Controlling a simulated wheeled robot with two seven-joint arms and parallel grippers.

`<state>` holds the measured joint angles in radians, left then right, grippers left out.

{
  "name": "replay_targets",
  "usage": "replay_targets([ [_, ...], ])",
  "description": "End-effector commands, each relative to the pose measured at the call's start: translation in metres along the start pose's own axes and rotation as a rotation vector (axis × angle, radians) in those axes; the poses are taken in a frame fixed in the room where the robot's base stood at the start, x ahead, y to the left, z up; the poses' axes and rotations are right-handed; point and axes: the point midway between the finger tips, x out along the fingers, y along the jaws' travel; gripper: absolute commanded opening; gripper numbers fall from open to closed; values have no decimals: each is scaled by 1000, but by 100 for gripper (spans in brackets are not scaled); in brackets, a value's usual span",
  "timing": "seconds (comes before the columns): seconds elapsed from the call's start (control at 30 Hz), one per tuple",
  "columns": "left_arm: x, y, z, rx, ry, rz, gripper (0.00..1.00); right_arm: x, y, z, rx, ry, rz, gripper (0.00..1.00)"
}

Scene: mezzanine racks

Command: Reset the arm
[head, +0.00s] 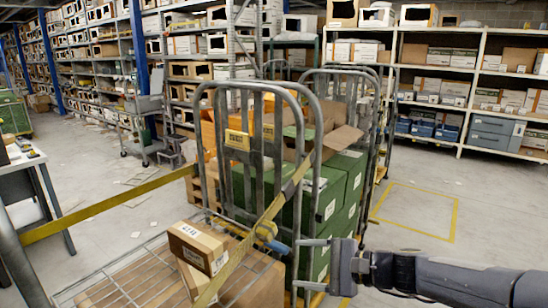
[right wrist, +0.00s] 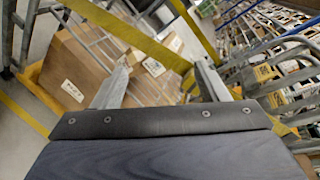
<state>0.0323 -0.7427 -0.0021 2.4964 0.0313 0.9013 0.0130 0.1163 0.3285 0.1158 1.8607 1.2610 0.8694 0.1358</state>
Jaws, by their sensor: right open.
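My right arm (head: 440,278) comes in from the right edge of the head view. Its gripper (head: 302,264) is open, with nothing seen between the fingers, in front of the roll cage (head: 318,140) with green crates. In the right wrist view the two fingers of the right gripper (right wrist: 160,78) stand well apart. Beyond them are cardboard boxes and a yellow strap (right wrist: 135,35). I cannot tell whether the fingers touch the cage. My left gripper is not in view.
Cardboard boxes (head: 199,246) lie on a wire-mesh cart (head: 125,272) at the lower left. A yellow strap (head: 100,206) with a blue part crosses in front of the cage. A table (head: 30,160) stands left, shelving (head: 475,60) behind. Floor at right is free.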

Motion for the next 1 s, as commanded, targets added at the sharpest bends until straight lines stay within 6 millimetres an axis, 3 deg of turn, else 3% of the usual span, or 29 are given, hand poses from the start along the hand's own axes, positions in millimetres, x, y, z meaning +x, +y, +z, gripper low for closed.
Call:
replay_targets([
  [0.03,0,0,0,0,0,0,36,-21,13,21,-115,29,58,67],
  [0.2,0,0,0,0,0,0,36,-83,74,63,-463,134,279,67],
  [0.33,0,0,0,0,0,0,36,-130,125,78,-702,229,448,67],
  [0.5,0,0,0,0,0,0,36,-177,182,81,-939,346,638,67],
  [0.7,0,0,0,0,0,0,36,-203,213,76,-1069,422,760,67],
  [1.0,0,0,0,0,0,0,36,-205,216,75,-1081,429,772,67],
])
